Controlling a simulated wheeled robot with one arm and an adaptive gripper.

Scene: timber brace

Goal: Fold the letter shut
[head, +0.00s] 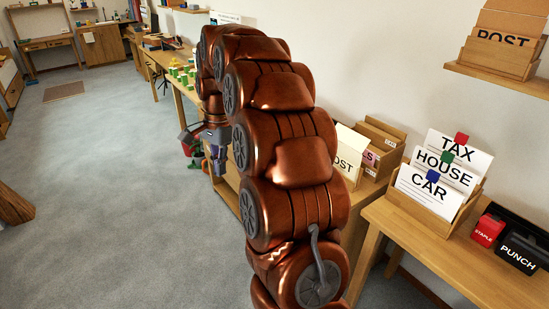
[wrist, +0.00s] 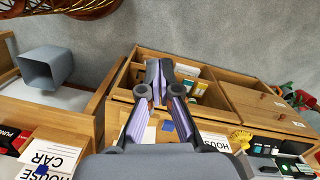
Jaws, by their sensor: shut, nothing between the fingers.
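My gripper (wrist: 159,72) is shut and empty in the wrist view, its two fingers pointing up the picture over a wooden desk unit with open compartments (wrist: 205,92). In the head view my gripper (head: 217,162) shows small, partly hidden behind my arm. I cannot tell whether this sheet is the letter, and no clearly folded letter shows.
A rack with TAX, HOUSE and CAR cards (head: 438,178) stands on the right desk, beside a red STAPLE box (head: 487,229) and a black PUNCH box (head: 522,246). A grey bin (wrist: 45,67) is at left in the wrist view. The floor (head: 110,170) at left is clear.

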